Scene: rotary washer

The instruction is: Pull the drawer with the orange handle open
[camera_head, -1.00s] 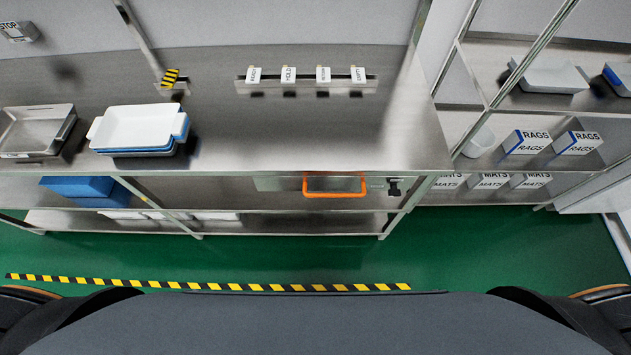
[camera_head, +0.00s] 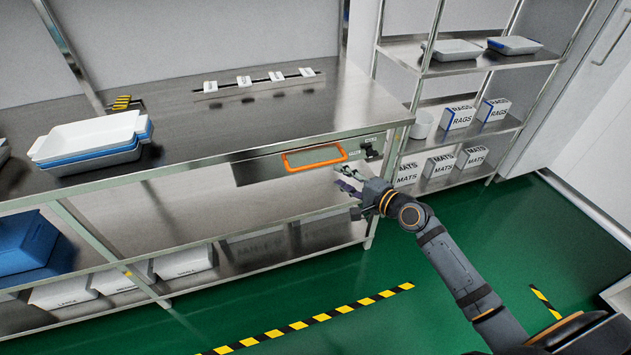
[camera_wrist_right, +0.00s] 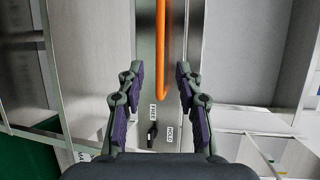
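The drawer (camera_head: 250,172) is a steel front under the right part of the steel bench, and it looks shut. Its orange handle (camera_head: 314,158) is a wide loop. My right gripper (camera_head: 342,185) is open and empty, a little below and in front of the handle's right end. In the right wrist view the orange handle (camera_wrist_right: 161,50) runs upright ahead of the open fingers (camera_wrist_right: 160,90), between their lines and apart from them. My left gripper is not in view.
The bench top (camera_head: 270,115) carries stacked trays (camera_head: 90,140) at left and a row of label cards (camera_head: 260,80). A rack (camera_head: 470,68) stands at right. The green floor in front is clear.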

